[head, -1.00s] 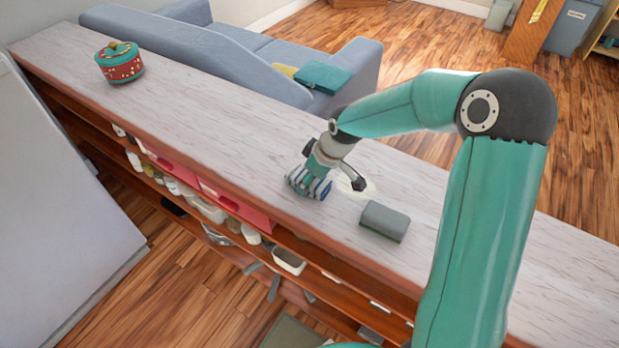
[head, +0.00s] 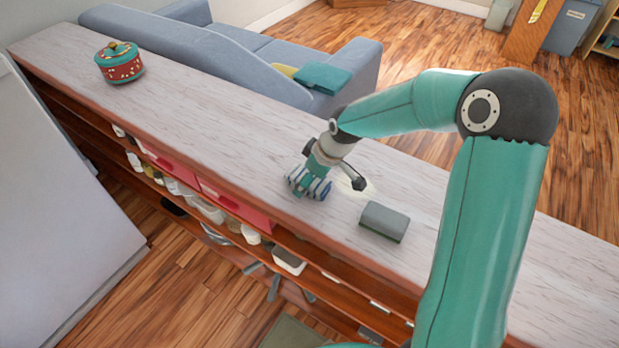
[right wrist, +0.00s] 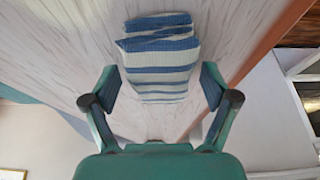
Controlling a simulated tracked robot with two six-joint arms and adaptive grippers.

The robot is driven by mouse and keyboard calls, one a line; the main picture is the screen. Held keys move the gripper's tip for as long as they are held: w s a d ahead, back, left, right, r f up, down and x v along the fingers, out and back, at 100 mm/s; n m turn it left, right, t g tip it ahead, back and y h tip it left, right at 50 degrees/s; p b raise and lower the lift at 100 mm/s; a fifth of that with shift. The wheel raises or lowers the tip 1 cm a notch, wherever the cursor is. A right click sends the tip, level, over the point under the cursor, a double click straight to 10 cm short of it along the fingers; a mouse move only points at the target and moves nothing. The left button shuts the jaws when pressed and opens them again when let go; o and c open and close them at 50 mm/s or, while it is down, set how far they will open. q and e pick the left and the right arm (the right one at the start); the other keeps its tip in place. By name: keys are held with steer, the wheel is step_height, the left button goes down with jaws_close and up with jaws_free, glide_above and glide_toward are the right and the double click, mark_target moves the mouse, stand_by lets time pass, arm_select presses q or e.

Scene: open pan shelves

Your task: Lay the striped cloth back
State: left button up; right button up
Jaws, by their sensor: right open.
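The striped cloth (head: 321,190), blue and white and folded, lies on the pale counter top near its front edge. It also shows in the right wrist view (right wrist: 160,58), lying flat in layers ahead of the fingers. My right gripper (head: 331,180) is over the cloth in the head view and hides part of it. In the right wrist view its two fingers (right wrist: 160,88) are spread apart, one on each side of the cloth's near part. I cannot tell whether they touch it. My left gripper is not in view.
A grey block like a sponge (head: 384,221) lies on the counter right of the cloth. A red and green round tin (head: 120,63) stands at the far left. Shelves below hold red bins (head: 235,205) and several containers. The counter between tin and cloth is clear.

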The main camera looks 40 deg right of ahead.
steer(key=shift+p+v, duration=2.1)
steer(key=shift+v, duration=1.8)
steer(key=v, duration=1.2)
steer(key=shift+f, duration=0.15)
